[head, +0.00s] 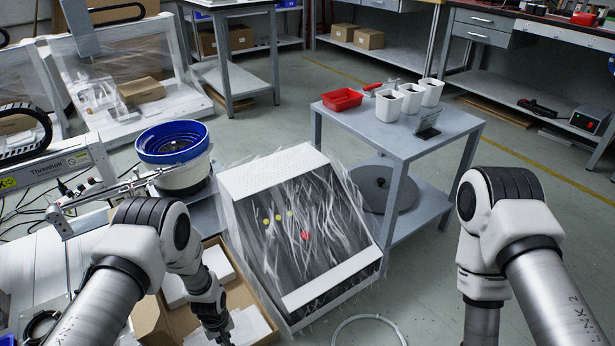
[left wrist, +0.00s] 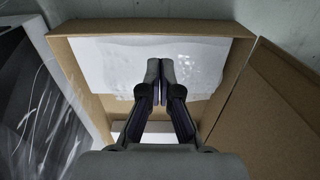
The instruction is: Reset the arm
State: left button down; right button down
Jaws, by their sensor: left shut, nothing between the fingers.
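My left arm comes in from the lower left in the head view, bent at the elbow and reaching down. My left gripper (head: 222,333) is at the bottom edge, over an open cardboard box (head: 151,322) with white items inside. In the left wrist view the fingertips (left wrist: 160,70) are together and empty, above the white contents (left wrist: 105,65) of the box. Whether the fingers touch the contents is unclear. My right arm shows at the right, bent at the elbow, with its gripper out of the picture.
A plastic-wrapped panel (head: 278,185) with yellow and red buttons stands right of the box. A blue-rimmed bowl feeder (head: 205,133) is behind the box. A grey table (head: 385,140) bears a red tray (head: 342,99) and white cups (head: 389,106). Floor between this table and the back benches is clear.

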pick_arm(q)
jog(key=s, duration=0.1)
jog(key=s+a, duration=0.1)
jog(key=shift+s+m, duration=0.35)
jog(key=shift+m, duration=0.05)
jog(key=s+a+r+m+p, duration=0.1)
jog(key=s+r+m+p, duration=0.15)
jog(key=s+r, duration=0.65)
jog(key=s+a+r+m+p, duration=0.1)
jog(key=s+r+m, duration=0.3)
jog(key=s, duration=0.9)
notch_tip(320, 180, up, 38)
jog(key=n+p, duration=0.1)
jog(key=p, duration=3.6)
jog(key=shift+p, duration=0.3)
